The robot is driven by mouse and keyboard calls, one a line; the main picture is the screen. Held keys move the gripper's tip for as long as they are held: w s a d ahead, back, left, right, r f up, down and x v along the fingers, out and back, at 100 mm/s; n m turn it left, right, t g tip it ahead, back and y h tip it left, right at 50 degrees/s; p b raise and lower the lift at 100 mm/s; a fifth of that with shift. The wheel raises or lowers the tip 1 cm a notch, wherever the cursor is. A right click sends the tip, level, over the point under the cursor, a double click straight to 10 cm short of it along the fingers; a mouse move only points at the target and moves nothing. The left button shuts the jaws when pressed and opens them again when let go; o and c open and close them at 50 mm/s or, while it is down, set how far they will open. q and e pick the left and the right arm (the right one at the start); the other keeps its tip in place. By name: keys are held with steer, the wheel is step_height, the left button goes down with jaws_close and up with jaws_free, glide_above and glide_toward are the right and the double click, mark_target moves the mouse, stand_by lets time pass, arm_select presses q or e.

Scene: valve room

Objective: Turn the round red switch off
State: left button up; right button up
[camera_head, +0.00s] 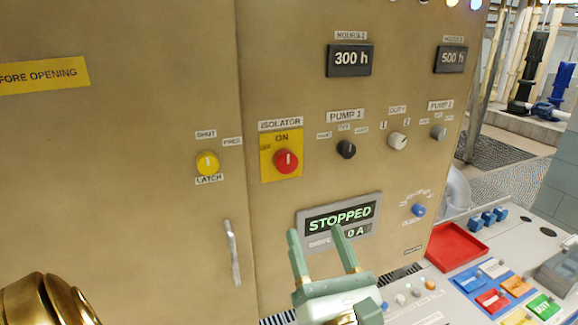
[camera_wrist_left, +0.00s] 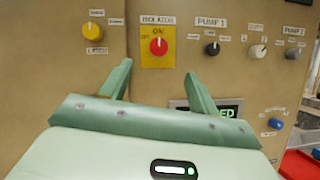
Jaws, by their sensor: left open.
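The round red switch (camera_head: 286,161) sits on a yellow plate (camera_head: 267,172) under the label ISOLATOR on the tan cabinet. Its white pointer mark stands upright, toward ON; OFF is printed at the plate's left. The switch also shows in the left wrist view (camera_wrist_left: 158,47), above and between the fingers. My left gripper (camera_head: 315,235) is open and empty, below and to the right of the switch and apart from it, in front of the STOPPED display (camera_head: 362,212), partly covering it. In the left wrist view the fingers (camera_wrist_left: 158,75) point up toward the panel. My right gripper is not seen.
A yellow latch knob (camera_head: 207,163) and a vertical door handle (camera_head: 232,254) are left of the switch. A black knob (camera_head: 346,149) and a white knob (camera_head: 398,141) are to its right. A console with a red tray (camera_head: 457,247) and coloured switches stands at lower right.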

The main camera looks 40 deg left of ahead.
arm_select(q)
steer(key=p, duration=0.6)
glide_toward(288, 165)
steer(key=shift+n+g, duration=0.4)
steer(key=x, duration=0.8)
steer(key=shift+w+r, duration=0.1)
steer(key=shift+r, duration=0.25)
steer(key=shift+w+a, duration=0.25)
steer(key=shift+a, duration=0.15)
steer(key=c, duration=1)
